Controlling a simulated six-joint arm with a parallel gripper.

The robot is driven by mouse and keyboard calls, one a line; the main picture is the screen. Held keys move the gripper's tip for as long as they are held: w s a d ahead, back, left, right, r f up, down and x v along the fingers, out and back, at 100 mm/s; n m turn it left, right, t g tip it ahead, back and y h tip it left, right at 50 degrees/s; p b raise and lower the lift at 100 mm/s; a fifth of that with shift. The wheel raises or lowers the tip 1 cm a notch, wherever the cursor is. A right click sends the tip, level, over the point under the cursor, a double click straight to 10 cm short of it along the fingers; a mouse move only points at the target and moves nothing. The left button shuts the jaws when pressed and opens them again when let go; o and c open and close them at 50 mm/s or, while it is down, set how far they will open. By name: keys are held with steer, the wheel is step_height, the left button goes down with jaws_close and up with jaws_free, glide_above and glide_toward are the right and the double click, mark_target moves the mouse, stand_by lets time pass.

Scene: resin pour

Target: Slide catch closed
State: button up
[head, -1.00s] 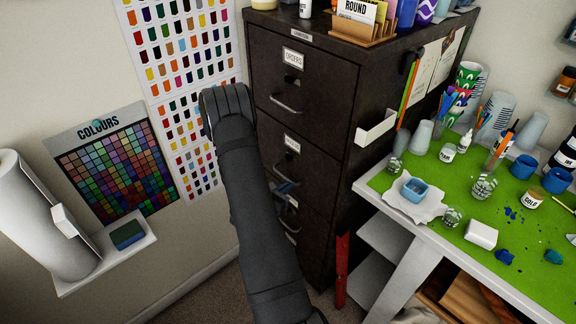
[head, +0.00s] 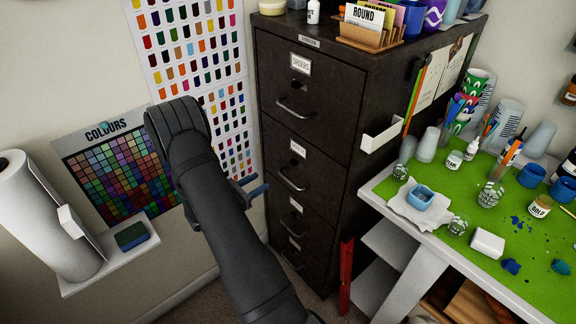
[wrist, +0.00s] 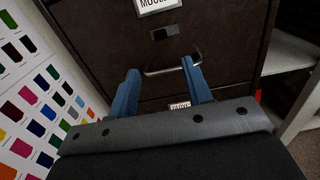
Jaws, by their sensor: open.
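A dark filing cabinet (head: 330,125) has several stacked drawers, all looking shut. In the wrist view, a small dark catch (wrist: 165,32) sits under the label of the drawer marked MOULDS (wrist: 158,4), above its bar handle (wrist: 172,70). Its exact slide position is too small to tell. My gripper (head: 255,185) is open and empty, with blue fingers beside the cabinet's left front edge in the head view. In the wrist view, the fingertips (wrist: 160,69) point at the drawer front, either side of much of the handle; I cannot tell whether they touch it.
A green-topped workbench (head: 460,220) with cups and bottles stands right of the cabinet. A white pocket (head: 382,134) and brushes are on the cabinet's side. A wall shelf (head: 100,268) with a paper roll (head: 45,220) is at the left.

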mark_target(292, 162)
steer(key=x, duration=1.4)
steer(key=shift+f, duration=0.1)
